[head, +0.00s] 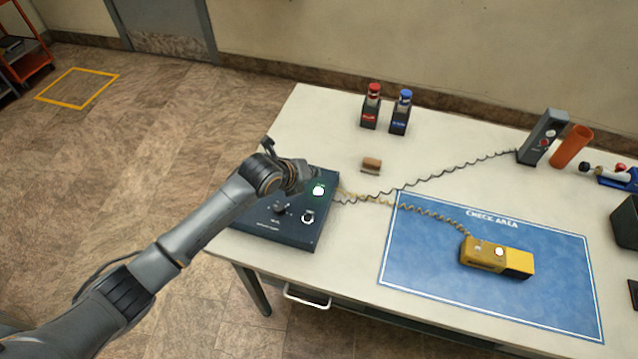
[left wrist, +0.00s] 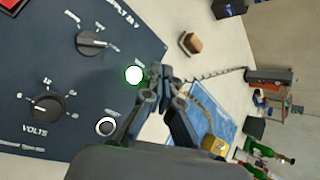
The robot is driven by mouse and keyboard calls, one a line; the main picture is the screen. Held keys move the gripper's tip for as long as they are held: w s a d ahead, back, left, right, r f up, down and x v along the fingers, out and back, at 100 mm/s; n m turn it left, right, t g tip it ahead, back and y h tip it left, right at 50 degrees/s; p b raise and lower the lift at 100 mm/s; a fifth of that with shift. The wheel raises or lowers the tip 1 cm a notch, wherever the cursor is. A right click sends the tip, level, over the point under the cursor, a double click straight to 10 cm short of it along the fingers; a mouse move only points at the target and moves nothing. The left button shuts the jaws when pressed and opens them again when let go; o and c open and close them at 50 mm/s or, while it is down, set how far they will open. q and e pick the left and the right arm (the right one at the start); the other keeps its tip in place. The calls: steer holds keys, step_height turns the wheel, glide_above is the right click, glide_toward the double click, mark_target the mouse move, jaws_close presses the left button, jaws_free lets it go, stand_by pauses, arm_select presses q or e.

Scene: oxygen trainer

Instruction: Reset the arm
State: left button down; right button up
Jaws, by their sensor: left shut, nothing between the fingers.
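My left gripper (head: 308,176) is over the far right part of the dark blue control box (head: 262,222), close to a round white light with a green glow (head: 318,190). In the left wrist view the shut fingers (left wrist: 160,82) are empty beside that light (left wrist: 134,75); I cannot tell if they touch the panel. The arm and gripper hide the box's far left part. My right gripper is not in view.
Coiled cords run from the box to a yellow device (head: 485,257) on the blue check area mat (head: 420,270) and a grey upright unit (head: 541,137). A brown block (head: 371,165), red bottle (head: 371,106), blue bottle (head: 401,112) and orange cup (head: 571,147) stand on the white table (head: 310,125).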

arm_select(q)
steer(key=shift+r+p, duration=0.3)
steer(key=shift+r, duration=0.45)
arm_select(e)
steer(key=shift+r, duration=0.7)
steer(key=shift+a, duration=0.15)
